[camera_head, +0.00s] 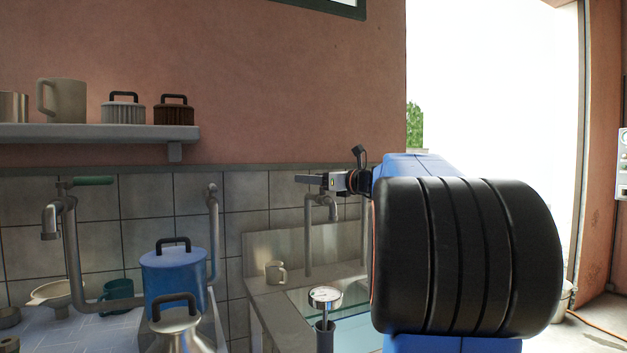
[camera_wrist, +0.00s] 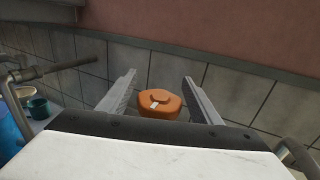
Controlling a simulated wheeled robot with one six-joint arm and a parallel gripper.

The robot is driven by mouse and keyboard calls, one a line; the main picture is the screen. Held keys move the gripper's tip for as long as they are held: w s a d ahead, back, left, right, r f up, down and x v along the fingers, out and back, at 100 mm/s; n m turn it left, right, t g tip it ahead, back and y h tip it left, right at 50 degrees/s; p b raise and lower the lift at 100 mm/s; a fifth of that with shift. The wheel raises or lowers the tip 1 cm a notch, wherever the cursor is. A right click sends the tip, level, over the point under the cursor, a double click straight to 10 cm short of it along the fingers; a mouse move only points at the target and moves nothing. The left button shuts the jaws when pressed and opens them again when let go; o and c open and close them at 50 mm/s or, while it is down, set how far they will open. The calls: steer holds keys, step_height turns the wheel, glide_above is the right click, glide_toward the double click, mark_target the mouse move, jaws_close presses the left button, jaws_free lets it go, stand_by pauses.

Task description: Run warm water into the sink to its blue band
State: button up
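The metal sink (camera_head: 268,308) is in the middle of the head view, partly hidden by my arm. A teal strip (camera_head: 347,307) shows inside it; I cannot tell whether this is the band or water. A metal tap (camera_head: 320,202) stands over the sink. My gripper (camera_head: 312,179) is at the height of the tap's top, close to it. In the wrist view, my gripper (camera_wrist: 158,85) is open, and an orange rounded knob with a white mark (camera_wrist: 160,103) shows between its fingers. I cannot tell whether they touch it. No water stream is visible.
A dial thermometer (camera_head: 325,297) stands at the sink's front. A beige mug (camera_head: 275,272) is on the sink's left ledge. A blue lidded pot (camera_head: 173,277), a steel lidded vessel (camera_head: 176,325) and a green-handled tap (camera_head: 70,205) are at the left. A shelf (camera_head: 95,132) hangs above.

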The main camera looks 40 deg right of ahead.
steer(key=s+d, duration=0.2)
steer(key=s, duration=1.5)
steer(key=shift+s, duration=0.15)
